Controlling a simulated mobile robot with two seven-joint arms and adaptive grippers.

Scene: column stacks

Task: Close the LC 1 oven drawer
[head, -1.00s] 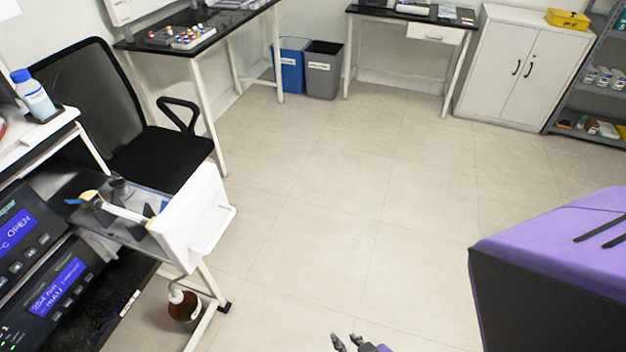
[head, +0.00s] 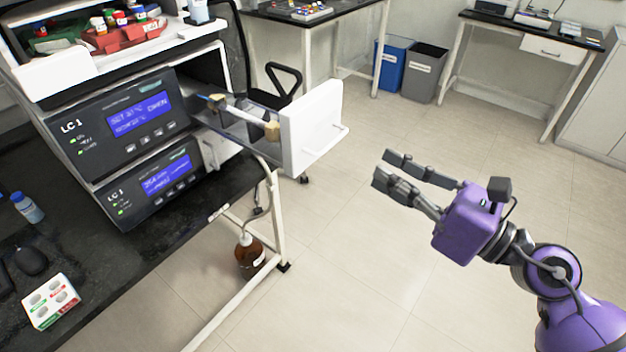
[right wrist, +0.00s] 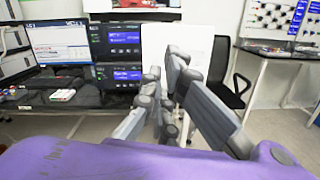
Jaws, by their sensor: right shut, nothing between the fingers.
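The LC 1 oven (head: 110,125) stands on the black bench at the left, and its upper screen shows the word OPEN. Its drawer (head: 312,128) is pulled out to the right, with a white front panel, a handle and small items inside. The white front also shows in the right wrist view (right wrist: 158,38), partly behind my fingers. My right gripper (head: 383,168) is shut and empty, in the air right of the drawer front and apart from it. Its fingers point toward the drawer. My left gripper is not in view.
A second LC 1 unit (head: 150,188) sits below. A brown bottle (head: 249,254) stands under the drawer by the bench leg. A black chair (head: 283,85) is behind the drawer. Blue (head: 392,62) and grey (head: 425,72) bins stand farther back. The floor right of the drawer is clear.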

